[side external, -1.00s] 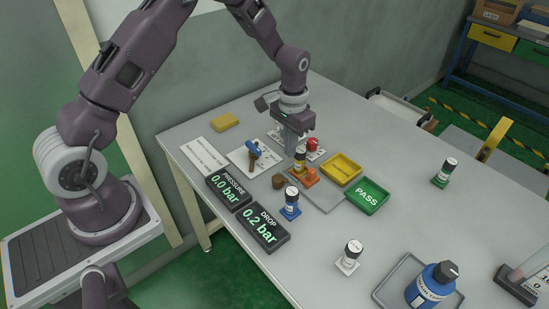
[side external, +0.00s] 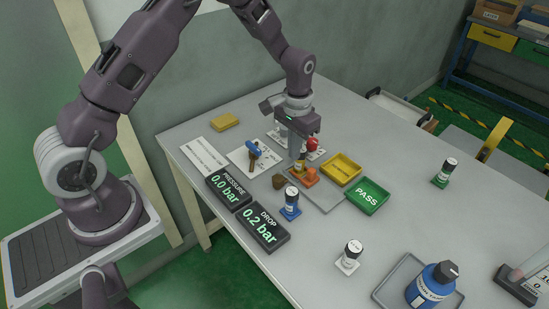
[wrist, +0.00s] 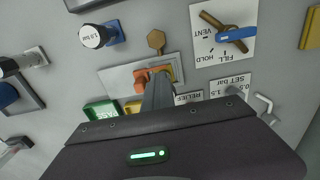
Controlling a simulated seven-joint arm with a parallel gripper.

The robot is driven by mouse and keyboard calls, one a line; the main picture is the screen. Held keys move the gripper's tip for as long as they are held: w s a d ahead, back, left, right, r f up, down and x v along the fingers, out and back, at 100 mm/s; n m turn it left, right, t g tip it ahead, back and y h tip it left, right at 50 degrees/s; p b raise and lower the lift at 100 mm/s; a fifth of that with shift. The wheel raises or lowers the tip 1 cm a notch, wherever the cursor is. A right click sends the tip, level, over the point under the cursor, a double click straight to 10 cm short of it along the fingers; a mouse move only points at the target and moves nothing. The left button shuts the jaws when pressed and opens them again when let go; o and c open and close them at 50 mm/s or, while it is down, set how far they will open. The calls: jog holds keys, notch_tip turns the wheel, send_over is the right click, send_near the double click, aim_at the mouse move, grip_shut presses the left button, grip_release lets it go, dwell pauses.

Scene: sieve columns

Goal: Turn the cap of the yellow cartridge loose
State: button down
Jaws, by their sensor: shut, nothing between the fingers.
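The yellow cartridge (side external: 300,168) stands upright beside an orange block (side external: 311,177) on a grey plate on the table. In the wrist view, my fingers largely hide the cartridge; a bit of yellow and the orange block (wrist: 140,78) show beside them. My gripper (side external: 296,157) points down with its fingers shut and empty, close at the cartridge's top in the side view. The dark cap is mostly covered by the fingers there, and I cannot tell whether they touch it.
A blue-handled valve (side external: 253,150) and a red knob (side external: 313,145) sit behind. A yellow tray (side external: 341,168) and green PASS sign (side external: 367,196) are to the right. Displays (side external: 264,227) read 0.0 and 0.2 bar.

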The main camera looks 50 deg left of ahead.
jog(key=shift+s, duration=0.1)
notch_tip(320, 180, up, 6)
jog(key=shift+s, duration=0.3)
dwell(0.3)
